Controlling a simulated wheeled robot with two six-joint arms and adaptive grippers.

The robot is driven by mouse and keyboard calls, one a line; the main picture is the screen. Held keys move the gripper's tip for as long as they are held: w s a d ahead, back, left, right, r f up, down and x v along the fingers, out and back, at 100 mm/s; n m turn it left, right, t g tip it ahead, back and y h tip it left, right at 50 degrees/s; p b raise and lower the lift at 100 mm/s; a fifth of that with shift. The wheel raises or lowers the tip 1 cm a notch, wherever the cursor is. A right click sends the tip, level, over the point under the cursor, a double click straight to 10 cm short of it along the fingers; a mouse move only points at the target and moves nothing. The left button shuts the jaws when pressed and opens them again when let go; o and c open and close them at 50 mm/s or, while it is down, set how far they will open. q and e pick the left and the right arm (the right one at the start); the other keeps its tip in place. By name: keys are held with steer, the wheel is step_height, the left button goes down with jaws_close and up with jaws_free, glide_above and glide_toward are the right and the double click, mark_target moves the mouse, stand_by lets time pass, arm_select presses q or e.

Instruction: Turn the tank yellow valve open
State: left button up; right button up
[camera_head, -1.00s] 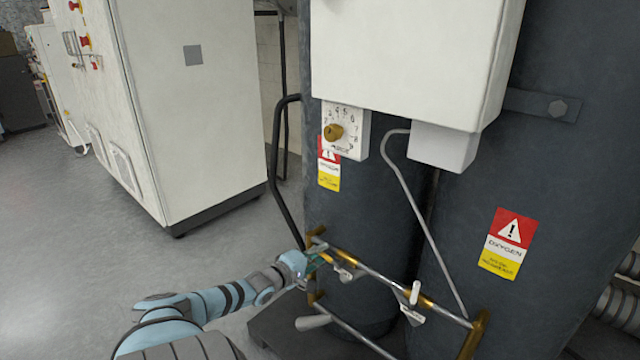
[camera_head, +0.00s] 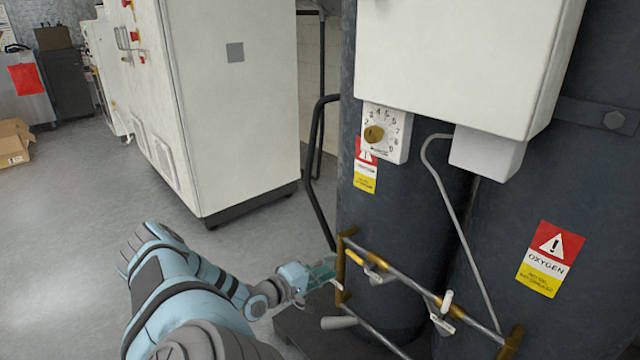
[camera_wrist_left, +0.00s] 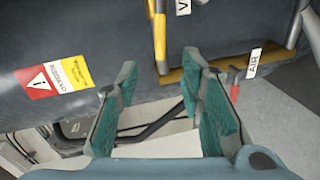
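A yellow valve handle (camera_head: 353,257) sits at the left end of the pipe rack on the dark tank (camera_head: 402,215). A long yellow bar, apparently the same handle or its pipe, shows in the left wrist view (camera_wrist_left: 159,38). My left gripper (camera_head: 322,270) is just left of the rack's brass upright (camera_head: 341,270), low down beside the valve. In the left wrist view its two green fingers (camera_wrist_left: 158,72) are spread with nothing between them. The yellow bar's end lies beyond the fingertips; contact cannot be told. My right gripper is out of view.
A second valve with a white handle (camera_head: 446,302) is further right on the rack. A grey lever (camera_head: 339,322) sticks out below. A white box (camera_head: 455,60) hangs above.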

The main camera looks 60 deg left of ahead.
arm_select(q)
steer(key=shift+v, duration=1)
steer(key=shift+c, duration=0.6)
